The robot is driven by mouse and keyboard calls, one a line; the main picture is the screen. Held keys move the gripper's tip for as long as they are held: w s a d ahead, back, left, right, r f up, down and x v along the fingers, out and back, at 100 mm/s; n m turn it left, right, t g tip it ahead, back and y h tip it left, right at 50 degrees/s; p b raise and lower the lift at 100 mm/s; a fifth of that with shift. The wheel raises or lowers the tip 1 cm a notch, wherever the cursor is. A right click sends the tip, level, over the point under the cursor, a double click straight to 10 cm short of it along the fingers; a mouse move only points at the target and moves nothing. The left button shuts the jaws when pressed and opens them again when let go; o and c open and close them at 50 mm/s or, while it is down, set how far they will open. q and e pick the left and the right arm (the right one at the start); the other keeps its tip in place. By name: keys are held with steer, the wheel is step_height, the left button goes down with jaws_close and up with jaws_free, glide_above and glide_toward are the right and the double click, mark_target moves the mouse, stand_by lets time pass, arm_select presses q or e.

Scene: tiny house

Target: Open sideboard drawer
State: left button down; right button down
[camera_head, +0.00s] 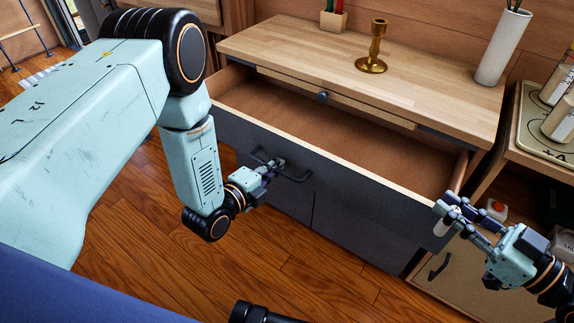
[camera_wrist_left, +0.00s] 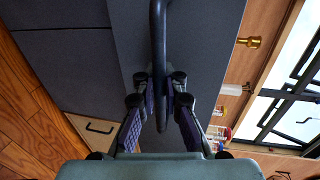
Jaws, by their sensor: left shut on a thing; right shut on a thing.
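The sideboard (camera_head: 420,92) has a light wood top and dark grey fronts. Its wide top drawer (camera_head: 345,143) is pulled well out, and its bare wooden inside shows empty. My left gripper (camera_head: 274,165) is shut on the dark bar handle (camera_head: 296,178) of the drawer front. In the left wrist view the handle (camera_wrist_left: 158,40) runs between the fingers of the left gripper (camera_wrist_left: 161,88).
A brass candlestick (camera_head: 372,52), a white vase (camera_head: 500,48) and a small wooden holder (camera_head: 333,20) stand on the sideboard top. A side unit with a tray (camera_head: 540,118) of jars stands at the right. Open wooden floor (camera_head: 150,235) lies in front.

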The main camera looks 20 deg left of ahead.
arm_select(q)
steer(key=shift+a+r, duration=0.1)
steer(key=shift+r, duration=0.1)
arm_select(e)
steer(key=shift+s, duration=0.1)
arm_select(q)
steer(key=shift+w, duration=0.15)
steer(key=c, duration=1.4)
jaws_free()
steer(key=shift+f, duration=0.15)
steer(key=shift+c, duration=0.2)
steer(key=v, duration=1.2)
steer(key=shift+f, duration=0.1)
